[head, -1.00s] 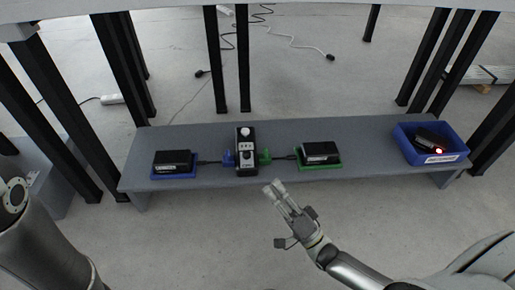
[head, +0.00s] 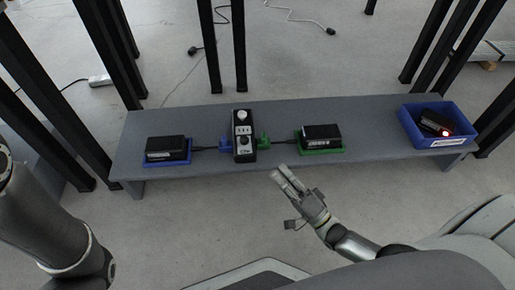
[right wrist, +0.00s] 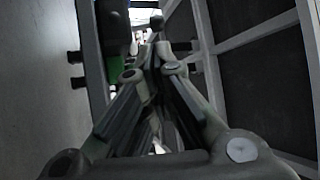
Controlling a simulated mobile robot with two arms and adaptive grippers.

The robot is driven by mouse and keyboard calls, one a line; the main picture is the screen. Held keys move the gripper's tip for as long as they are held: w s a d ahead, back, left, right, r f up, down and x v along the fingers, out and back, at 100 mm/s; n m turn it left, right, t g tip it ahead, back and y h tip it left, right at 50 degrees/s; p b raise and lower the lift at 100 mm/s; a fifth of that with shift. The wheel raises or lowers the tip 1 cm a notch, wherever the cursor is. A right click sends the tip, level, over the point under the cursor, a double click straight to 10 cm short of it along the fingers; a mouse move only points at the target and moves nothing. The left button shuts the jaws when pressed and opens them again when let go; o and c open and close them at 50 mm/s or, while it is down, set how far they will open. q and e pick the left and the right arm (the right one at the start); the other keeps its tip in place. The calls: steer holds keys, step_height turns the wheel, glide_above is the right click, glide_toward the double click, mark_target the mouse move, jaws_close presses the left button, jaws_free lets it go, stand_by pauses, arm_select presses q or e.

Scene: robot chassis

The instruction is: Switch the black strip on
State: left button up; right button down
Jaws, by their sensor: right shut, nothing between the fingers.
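The black strip (head: 236,146) lies near the middle of a low grey bench in the head view. It has a white round knob at its far end, light sockets in the middle and a dark round part at its near end. A blue plug (head: 226,145) sits at its left side and a green plug (head: 263,142) at its right side. I see no lit lamp on the strip. My right gripper (head: 281,174) is shut and empty, in front of the bench's near edge and right of the strip. My left arm shows at the left, but its gripper is hidden.
On the grey bench (head: 375,118) a black box (head: 166,148) sits on a blue tray and another (head: 320,137) on a green tray. A blue bin (head: 447,142) at the right holds a black item with a red light. Dark posts stand behind and beside the bench.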

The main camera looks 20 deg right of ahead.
mark_target(244, 140)
steer(key=b+x, duration=0.4)
steer(key=x, duration=0.5)
steer(key=shift+w, duration=0.25)
steer(key=shift+w+a+r, duration=0.25)
steer(key=shift+w+r, duration=0.05)
steer(key=shift+w, duration=0.1)
